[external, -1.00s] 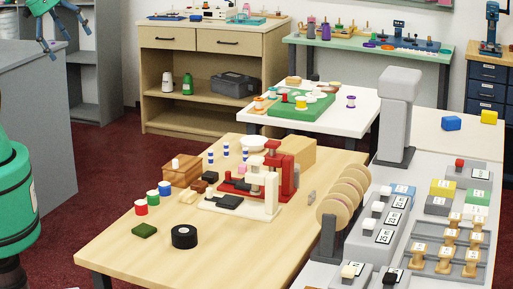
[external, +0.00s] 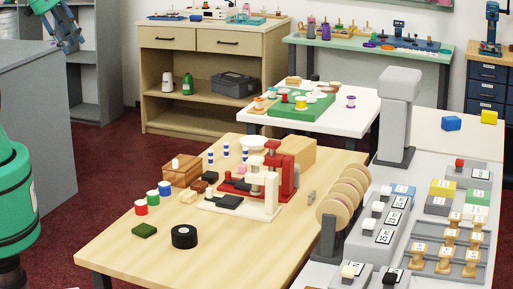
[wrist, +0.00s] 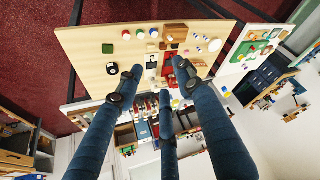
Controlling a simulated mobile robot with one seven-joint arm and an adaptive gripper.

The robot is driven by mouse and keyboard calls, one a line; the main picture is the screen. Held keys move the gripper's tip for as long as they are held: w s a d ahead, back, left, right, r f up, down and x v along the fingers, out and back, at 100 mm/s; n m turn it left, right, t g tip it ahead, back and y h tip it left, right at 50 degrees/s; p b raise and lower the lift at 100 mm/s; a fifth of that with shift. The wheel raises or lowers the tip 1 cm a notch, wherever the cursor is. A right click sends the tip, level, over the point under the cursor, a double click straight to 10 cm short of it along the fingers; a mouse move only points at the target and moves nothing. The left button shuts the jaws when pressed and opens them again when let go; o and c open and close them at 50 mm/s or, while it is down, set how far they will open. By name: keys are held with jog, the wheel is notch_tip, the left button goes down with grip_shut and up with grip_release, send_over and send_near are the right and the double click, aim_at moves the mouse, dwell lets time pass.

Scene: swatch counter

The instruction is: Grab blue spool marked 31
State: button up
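A small spool with a blue top (external: 165,188) stands upright on the wooden table, at the end of a short row with a green-topped spool (external: 153,196) and a red-topped spool (external: 141,207). Several thin blue-and-white pieces (external: 226,148) stand farther back on the same table. No number 31 is readable on any of them. My gripper (external: 68,47) hangs at the upper left of the external view, well away from the table. In the wrist view my gripper (wrist: 158,70) shows its dark blue fingers spread apart with nothing between them; the table lies beyond them.
The wooden table (external: 120,247) also holds a black roll (external: 184,236), a dark green block (external: 144,230), a brown box (external: 182,171) and a red-and-white device (external: 272,183). A stand of round discs (external: 335,205) is at its right edge. The table's front left is clear.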

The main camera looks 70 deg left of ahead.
jog(key=w+a+r+n+g, duration=0.1)
jog(key=w+r+g, duration=0.1)
jog(key=w, duration=1.4)
jog(key=n+g+b, duration=0.3)
jog(key=n+g, duration=0.1)
send_over(245, 155)
notch_tip(245, 155, down, 35)
jog(key=shift+w+a+r, duration=0.2)
jog(key=shift+w+a, duration=0.05)
jog(key=shift+a, duration=0.05)
jog(key=shift+f, duration=0.15)
jog(key=shift+f+b, duration=0.55)
jog(key=shift+f, duration=3.6)
jog(key=shift+f, duration=0.1)
